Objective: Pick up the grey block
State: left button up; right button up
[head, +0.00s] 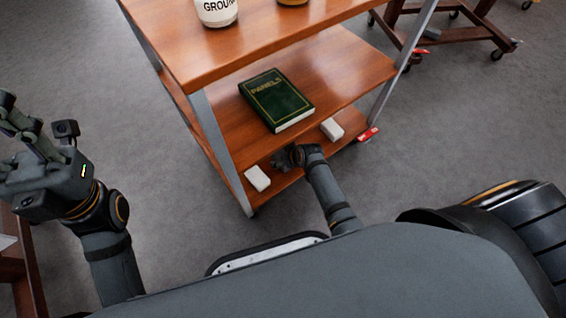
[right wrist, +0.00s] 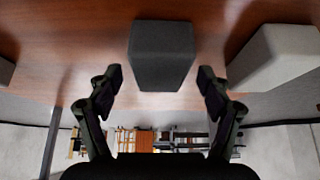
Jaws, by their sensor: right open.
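The grey block (right wrist: 162,55) is a dark grey box on the wooden surface in the right wrist view. It lies ahead of my right gripper (right wrist: 159,77), whose two fingers are spread, one to each side of its near end. No contact between the fingers and the block is visible. In the head view my right gripper (head: 284,158) is at the lower shelf (head: 300,168) of the cart, and the grey block cannot be made out there. My left gripper (head: 30,128) is raised over the floor at the left; its finger opening is unclear.
White blocks (head: 258,178) and (head: 332,129) lie on either side of my right gripper; a pale block (right wrist: 275,57) is close on the right in the wrist view. A green book (head: 276,99) lies on the middle shelf above. A metal post (head: 222,150) stands left.

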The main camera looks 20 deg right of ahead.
jog(key=shift+x, duration=0.85)
jog(key=shift+s+r, duration=0.1)
jog(key=c, duration=1)
jog(key=shift+r, duration=0.1)
jog(key=shift+c, duration=0.2)
